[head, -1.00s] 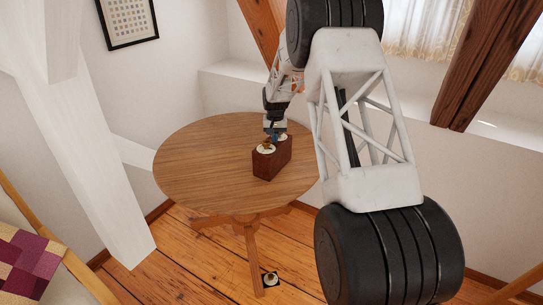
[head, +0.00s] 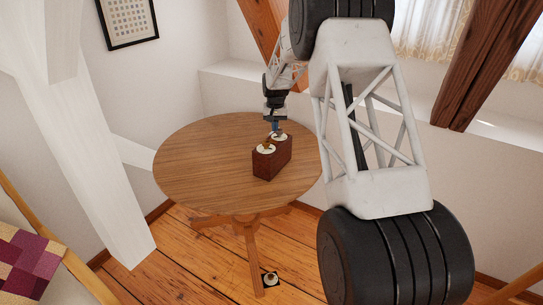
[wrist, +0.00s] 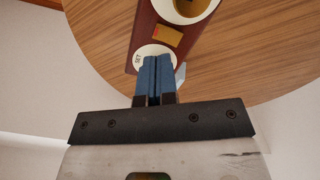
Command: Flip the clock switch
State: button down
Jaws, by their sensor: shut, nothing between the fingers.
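The clock (head: 272,162) is a dark red-brown box with two white round dials on top, standing on the round wooden table (head: 195,165). In the wrist view, the clock (wrist: 143,27) shows a brass-coloured rectangular piece (wrist: 168,35) between the dials; it looks like a switch, but its position is hard to read. My gripper (head: 276,132) is at the far end of the clock's top. In the wrist view, its blue fingers (wrist: 156,62) are closed together with nothing between them, over the dial marked with small letters. I cannot tell whether the tips touch the clock.
The rest of the tabletop is bare. A white post (head: 85,150) stands left of the table, and a sloping wooden beam (head: 262,35) rises behind it. A small dark item (head: 270,279) lies on the floor below.

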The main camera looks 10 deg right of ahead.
jog(key=shift+r, duration=0.7)
jog(key=s+a+r, duration=0.2)
jog(key=s+r, duration=0.4)
jog(key=s, duration=0.4)
jog(key=s+a+r+n+t, duration=0.1)
jog(key=s+a+r, duration=0.1)
jog(key=s+r, duration=0.65)
jog(key=s+a+r, duration=0.1)
jog(key=s+r, duration=0.3)
jog(key=s, duration=0.8)
jog(key=s+a+f+n, duration=0.1)
jog(key=s, duration=1.6)
jog(key=s+a+f+t, duration=0.1)
jog(key=s+a, duration=0.1)
jog(key=s, duration=1.5)
jog(key=shift+f+n+t, duration=0.3)
jog(key=shift+n, duration=0.1)
